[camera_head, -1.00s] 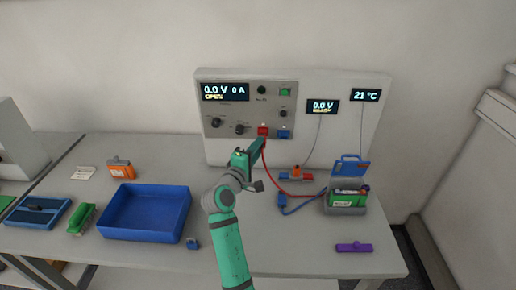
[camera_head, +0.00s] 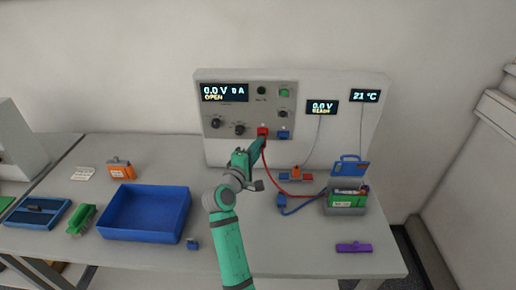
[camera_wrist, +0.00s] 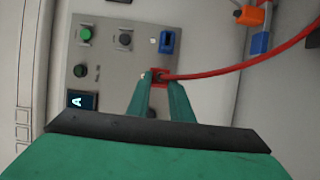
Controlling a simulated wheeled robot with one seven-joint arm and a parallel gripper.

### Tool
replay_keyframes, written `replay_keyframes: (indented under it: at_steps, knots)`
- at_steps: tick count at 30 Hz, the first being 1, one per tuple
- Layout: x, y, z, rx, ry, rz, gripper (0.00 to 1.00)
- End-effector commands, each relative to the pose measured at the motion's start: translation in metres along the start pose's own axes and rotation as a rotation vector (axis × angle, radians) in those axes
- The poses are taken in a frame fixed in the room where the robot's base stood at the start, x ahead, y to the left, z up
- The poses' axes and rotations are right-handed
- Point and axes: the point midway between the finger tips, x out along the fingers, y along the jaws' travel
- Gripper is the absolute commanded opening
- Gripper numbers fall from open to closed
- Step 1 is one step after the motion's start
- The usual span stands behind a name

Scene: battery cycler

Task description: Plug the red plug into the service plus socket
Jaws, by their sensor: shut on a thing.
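The red plug (camera_wrist: 159,77) is between the fingertips of my gripper (camera_wrist: 160,82), and its red cable (camera_wrist: 215,70) runs off to the right in the wrist view. My gripper is shut on the plug, right at the cycler panel (camera_head: 246,112). In the head view the red plug (camera_head: 263,132) shows at the panel's lower edge, left of the blue socket (camera_head: 283,134). The blue socket also shows in the wrist view (camera_wrist: 167,42). The plug and fingers hide the socket behind them, so I cannot tell how deep the plug sits.
The red cable runs to the battery box (camera_head: 345,208) at right. A blue tray (camera_head: 146,212) is at left; a purple piece (camera_head: 354,247) lies front right.

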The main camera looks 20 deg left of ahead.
Motion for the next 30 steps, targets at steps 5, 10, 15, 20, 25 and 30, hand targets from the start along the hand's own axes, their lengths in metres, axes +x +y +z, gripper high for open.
replay_keyframes:
  at_steps: [5,10,15,20,25,30]
  knots:
    - [0.0022,0.0007,-0.0013,0.000,-0.001,0.001,0.00]
    - [0.0039,0.0010,-0.0029,0.001,0.001,0.001,0.00]
    - [0.0058,0.0012,-0.0037,0.001,0.001,0.002,0.00]
    - [0.0078,0.0010,-0.0044,0.001,0.001,0.001,0.00]
    - [0.0085,0.0007,-0.0037,0.001,0.000,0.001,0.00]
    - [0.0086,0.0007,-0.0033,0.001,-0.001,0.001,0.42]
